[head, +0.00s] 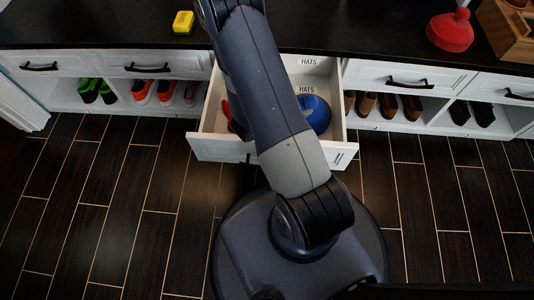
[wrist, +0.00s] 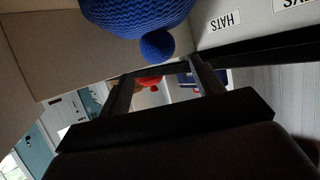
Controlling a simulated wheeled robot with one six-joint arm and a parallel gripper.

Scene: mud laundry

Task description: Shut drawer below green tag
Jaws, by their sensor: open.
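A white drawer (head: 227,149) in the middle of the bench stands pulled out in the head view. Inside it lie a blue knitted hat (head: 316,113) and a red item, partly hidden behind my arm. "HATS" labels show at its back and inside. No green tag is visible. My gripper is not visible in the head view. In the wrist view my gripper (wrist: 160,75) is open, with dark fingers apart. The blue hat (wrist: 135,12) with its pompom is close above it in the picture, and a red item shows between the fingers. Contact with the drawer cannot be told.
Closed drawers with dark handles (head: 147,68) (head: 408,83) flank the open one, above cubbies of shoes. On the dark benchtop are a yellow block (head: 183,22), a red rounded object (head: 450,31) and a wooden crate (head: 510,38). The tiled floor (head: 110,200) is clear.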

